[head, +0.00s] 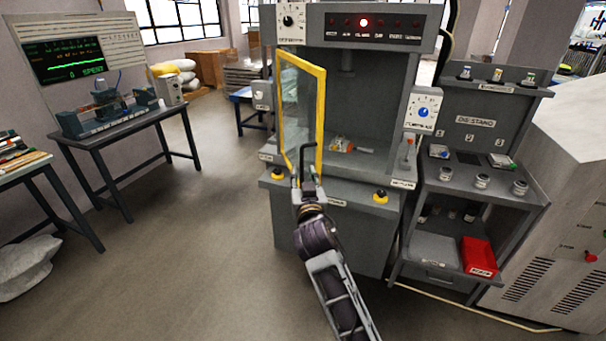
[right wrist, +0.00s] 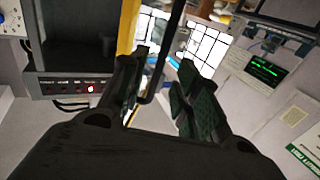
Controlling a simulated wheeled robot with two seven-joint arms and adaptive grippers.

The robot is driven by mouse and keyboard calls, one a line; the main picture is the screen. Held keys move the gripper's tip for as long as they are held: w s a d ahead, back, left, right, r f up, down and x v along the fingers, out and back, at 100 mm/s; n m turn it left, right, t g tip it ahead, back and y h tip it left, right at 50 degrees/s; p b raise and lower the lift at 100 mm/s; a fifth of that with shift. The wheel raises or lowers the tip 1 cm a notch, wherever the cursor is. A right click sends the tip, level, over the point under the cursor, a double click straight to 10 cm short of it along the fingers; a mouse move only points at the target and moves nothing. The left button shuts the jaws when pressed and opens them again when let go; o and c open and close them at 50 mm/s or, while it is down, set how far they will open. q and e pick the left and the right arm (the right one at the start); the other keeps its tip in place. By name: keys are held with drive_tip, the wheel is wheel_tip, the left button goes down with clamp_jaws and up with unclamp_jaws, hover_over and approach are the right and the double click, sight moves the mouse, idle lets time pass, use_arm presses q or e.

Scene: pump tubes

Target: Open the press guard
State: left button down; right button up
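The press guard (head: 322,110) is a clear panel in a yellow frame on the front left of the grey press (head: 340,200). It stands swung out at an angle, and most of the work opening is uncovered. My right gripper (head: 307,172) is at the guard's lower part. In the right wrist view, my right gripper's fingers (right wrist: 158,98) are apart, with the dark guard handle (right wrist: 165,50) running between them. The handle lies nearer the left finger, and a gap shows beside the right finger. The yellow frame (right wrist: 127,25) is just behind. My left gripper is out of view.
A small orange-and-white item (head: 341,145) lies inside the press. A stand with jars (head: 482,181) and a red bin (head: 478,256) is at right. Floor left of the press is clear.

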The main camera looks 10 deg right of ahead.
drive_tip(key=s, duration=0.6)
drive_tip(key=shift+s+a, duration=0.25)
drive_tip(key=shift+a, duration=0.2)
